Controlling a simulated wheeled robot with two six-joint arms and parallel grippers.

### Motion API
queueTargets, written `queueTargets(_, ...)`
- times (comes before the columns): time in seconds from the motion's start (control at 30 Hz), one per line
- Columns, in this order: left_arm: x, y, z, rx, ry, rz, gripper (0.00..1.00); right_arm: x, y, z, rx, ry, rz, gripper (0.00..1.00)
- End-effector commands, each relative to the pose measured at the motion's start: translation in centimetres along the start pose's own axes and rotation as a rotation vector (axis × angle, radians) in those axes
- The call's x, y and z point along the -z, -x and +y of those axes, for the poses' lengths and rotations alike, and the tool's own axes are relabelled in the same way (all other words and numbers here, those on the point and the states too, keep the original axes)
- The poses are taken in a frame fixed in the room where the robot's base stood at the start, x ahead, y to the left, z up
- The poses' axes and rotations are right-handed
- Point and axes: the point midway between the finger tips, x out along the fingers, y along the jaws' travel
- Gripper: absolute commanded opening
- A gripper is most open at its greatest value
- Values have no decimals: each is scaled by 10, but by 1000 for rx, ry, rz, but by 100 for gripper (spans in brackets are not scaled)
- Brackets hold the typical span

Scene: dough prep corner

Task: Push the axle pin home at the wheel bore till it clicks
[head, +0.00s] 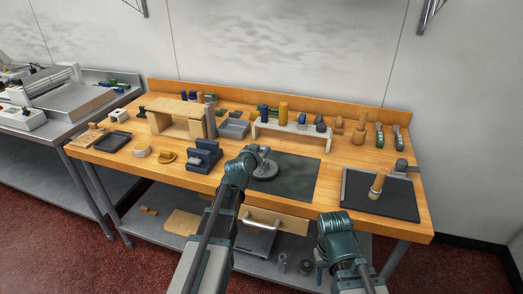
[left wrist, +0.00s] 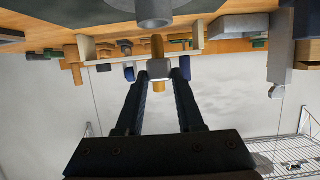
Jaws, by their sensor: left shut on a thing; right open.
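My left gripper (head: 262,150) is above the dark mat, over a grey round wheel-like part (head: 266,172). A grey cylinder (left wrist: 155,12), perhaps the wheel hub, shows at the top of that view, apart from the held piece in the picture.
Behind the dark mat (head: 298,178) stands a small rack (head: 297,130) with a yellow cylinder (head: 283,112) and other pieces. A dark tray (head: 380,200) with a wooden-handled tool (head: 378,184) lies right. A blue-grey block fixture (head: 203,157) stands left. The mat's right part is clear.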

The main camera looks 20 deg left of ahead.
Motion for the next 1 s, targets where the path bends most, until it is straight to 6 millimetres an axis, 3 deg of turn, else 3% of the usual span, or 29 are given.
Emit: queueTargets(1.0,-17,-6,0,0,0,0,0,1,-18,-2,0,0,0,50)
